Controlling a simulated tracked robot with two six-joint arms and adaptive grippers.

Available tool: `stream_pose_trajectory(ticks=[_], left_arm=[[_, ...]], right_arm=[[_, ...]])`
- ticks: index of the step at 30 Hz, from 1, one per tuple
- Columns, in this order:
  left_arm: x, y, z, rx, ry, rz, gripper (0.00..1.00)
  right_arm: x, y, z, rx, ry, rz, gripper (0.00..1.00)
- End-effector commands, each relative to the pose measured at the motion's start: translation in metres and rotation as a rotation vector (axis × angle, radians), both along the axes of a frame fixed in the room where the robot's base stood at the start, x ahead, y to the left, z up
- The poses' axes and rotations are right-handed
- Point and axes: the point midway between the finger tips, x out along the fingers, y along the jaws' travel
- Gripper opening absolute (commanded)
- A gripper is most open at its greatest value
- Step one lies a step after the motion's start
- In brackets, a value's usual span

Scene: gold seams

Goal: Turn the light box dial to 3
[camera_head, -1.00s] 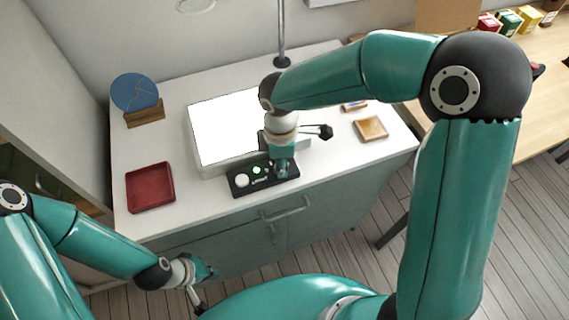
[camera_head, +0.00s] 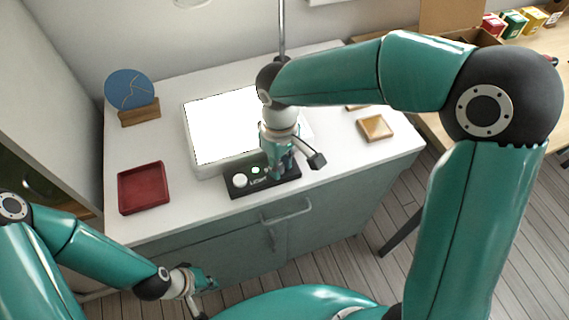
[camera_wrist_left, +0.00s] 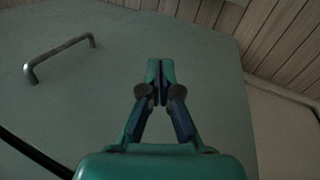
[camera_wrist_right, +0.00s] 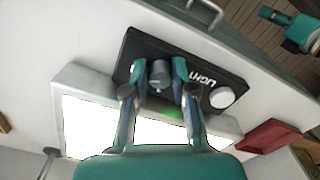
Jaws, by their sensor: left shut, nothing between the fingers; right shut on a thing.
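The light box (camera_head: 216,130) stands on the white counter with its panel glowing white. Its black control box (camera_head: 237,190) lies along its front edge, with a round white button (camera_head: 240,181) and a green light. In the right wrist view the grey dial (camera_wrist_right: 159,74) sits between the fingers of my right gripper (camera_wrist_right: 160,76), which is shut on it; the dial's marks cannot be read. My right gripper (camera_head: 277,172) hides the dial in the head view. My left gripper (camera_head: 212,284) is shut and empty, low in front of the cabinet; it also shows in the left wrist view (camera_wrist_left: 160,68).
A red tray (camera_head: 144,188) lies at the counter's left, a blue disc (camera_head: 128,88) on a wooden stand behind it. A small wooden dish (camera_head: 375,128) lies at the right. A cabinet handle (camera_wrist_left: 58,56) is near my left gripper.

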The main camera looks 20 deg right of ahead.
Motion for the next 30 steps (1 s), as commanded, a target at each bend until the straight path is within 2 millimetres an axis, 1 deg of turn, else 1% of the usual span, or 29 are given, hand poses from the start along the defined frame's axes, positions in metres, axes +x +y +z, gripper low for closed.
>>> stream_pose_trajectory(ticks=[1, 9, 22, 23, 24, 27, 30], left_arm=[[0.0000, 0.0000, -0.0021, 0.000, 0.000, 0.000, 0.00], [0.0000, 0.0000, -0.0041, 0.000, 0.000, 0.000, 0.00], [0.0000, 0.0000, -0.0040, 0.000, 0.000, 0.000, 0.00], [0.0000, 0.0000, -0.0040, 0.000, 0.000, 0.000, 0.00], [0.0000, -0.0001, -0.0040, 0.000, 0.000, 0.000, 0.00], [0.0000, 0.0000, -0.0040, 0.000, 0.000, 0.000, 0.00], [0.0000, 0.0000, -0.0040, 0.000, 0.000, 0.000, 0.00]], right_arm=[[0.0036, 0.0030, 0.0009, 0.009, -0.014, -0.022, 0.00], [0.0036, 0.0027, 0.0022, 0.009, -0.014, -0.092, 0.00], [0.0042, 0.0018, 0.0031, 0.008, -0.016, -0.101, 0.00], [0.0043, 0.0018, 0.0031, 0.008, -0.016, -0.101, 0.31], [0.0040, 0.0017, 0.0030, 0.008, -0.016, -0.101, 0.37], [0.0031, 0.0012, 0.0023, 0.006, -0.013, -0.100, 0.51], [0.0023, 0.0007, 0.0018, 0.004, -0.010, -0.100, 0.51]])
